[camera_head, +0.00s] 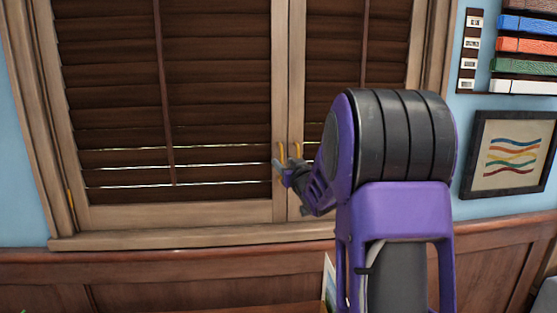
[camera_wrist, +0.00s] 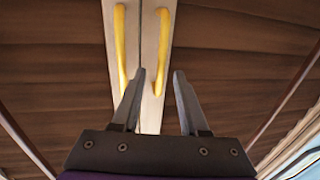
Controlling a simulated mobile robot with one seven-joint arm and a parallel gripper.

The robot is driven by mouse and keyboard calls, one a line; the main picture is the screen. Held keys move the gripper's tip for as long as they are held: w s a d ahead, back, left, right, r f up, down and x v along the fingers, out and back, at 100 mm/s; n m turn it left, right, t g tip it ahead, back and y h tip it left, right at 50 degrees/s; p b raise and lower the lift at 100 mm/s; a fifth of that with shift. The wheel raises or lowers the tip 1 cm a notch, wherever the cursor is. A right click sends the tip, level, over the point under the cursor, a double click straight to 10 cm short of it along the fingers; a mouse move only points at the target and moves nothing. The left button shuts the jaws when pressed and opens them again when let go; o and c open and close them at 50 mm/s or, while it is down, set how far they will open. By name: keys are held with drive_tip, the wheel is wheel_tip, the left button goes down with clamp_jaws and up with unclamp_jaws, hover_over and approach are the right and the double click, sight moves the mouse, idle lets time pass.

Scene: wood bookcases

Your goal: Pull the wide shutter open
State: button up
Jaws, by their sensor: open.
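The wide shutter (camera_head: 115,100) is the left of two dark slatted panels in a pale wood frame, and it looks closed. Its yellow handle (camera_head: 281,152) is on its right edge, and this handle shows at left in the wrist view (camera_wrist: 120,45). The narrower right shutter (camera_head: 330,60) has a matching handle (camera_head: 298,150), also in the wrist view (camera_wrist: 162,50). My gripper (camera_wrist: 160,73) is open and empty, just in front of the handles. In the wrist view the right handle lines up between the fingers, and the left finger overlaps near the left handle's lower end. Contact cannot be told.
A wooden sill (camera_head: 190,236) runs below the shutters, above brown panelling (camera_head: 200,280). A framed picture (camera_head: 511,155) and a rack of coloured bars (camera_head: 525,45) are on the blue wall at right. My arm hides part of the right shutter.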

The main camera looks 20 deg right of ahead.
sight(282, 161)
drive_tip(key=shift+w+d, duration=0.1)
drive_tip(key=shift+w, duration=1.5)
clamp_jaws()
